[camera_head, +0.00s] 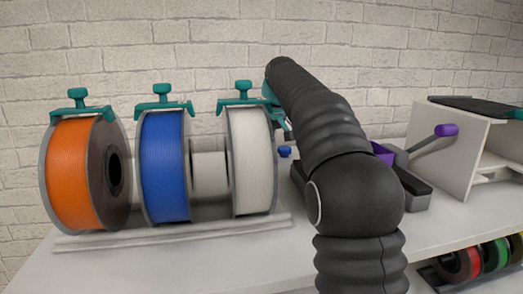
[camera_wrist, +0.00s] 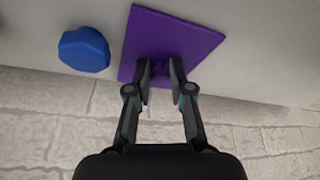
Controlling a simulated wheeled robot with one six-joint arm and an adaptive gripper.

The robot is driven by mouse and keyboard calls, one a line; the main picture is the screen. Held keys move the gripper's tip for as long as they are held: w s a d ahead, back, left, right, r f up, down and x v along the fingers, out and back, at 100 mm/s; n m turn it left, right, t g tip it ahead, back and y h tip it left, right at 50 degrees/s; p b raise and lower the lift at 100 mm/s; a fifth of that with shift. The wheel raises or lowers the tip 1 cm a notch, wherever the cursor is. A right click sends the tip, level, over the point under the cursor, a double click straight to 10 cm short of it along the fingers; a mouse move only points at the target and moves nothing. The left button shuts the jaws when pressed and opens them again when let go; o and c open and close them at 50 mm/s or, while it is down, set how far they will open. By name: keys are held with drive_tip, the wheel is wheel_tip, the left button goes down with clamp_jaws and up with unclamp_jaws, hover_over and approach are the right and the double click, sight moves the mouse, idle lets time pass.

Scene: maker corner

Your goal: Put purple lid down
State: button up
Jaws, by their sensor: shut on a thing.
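The purple lid (camera_wrist: 190,40) is a flat square plate with a small knob, seen in the wrist view. My gripper (camera_wrist: 160,82) is shut on that knob, with one finger on each side. The lid is close to a pale surface; I cannot tell whether it touches it. In the head view my arm and the white spool hide the lid and most of my gripper.
A blue knob-like piece (camera_wrist: 84,49) lies beside the lid; it also shows in the head view (camera_head: 285,152). Orange (camera_head: 74,175), blue (camera_head: 165,168) and white (camera_head: 252,162) spools stand left. A purple thing (camera_head: 383,153) and a pale stand (camera_head: 440,150) are right.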

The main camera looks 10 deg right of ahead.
drive_tip(key=o, duration=0.8)
drive_tip(key=shift+p+v, duration=1.65)
drive_tip(key=shift+v, duration=4.45)
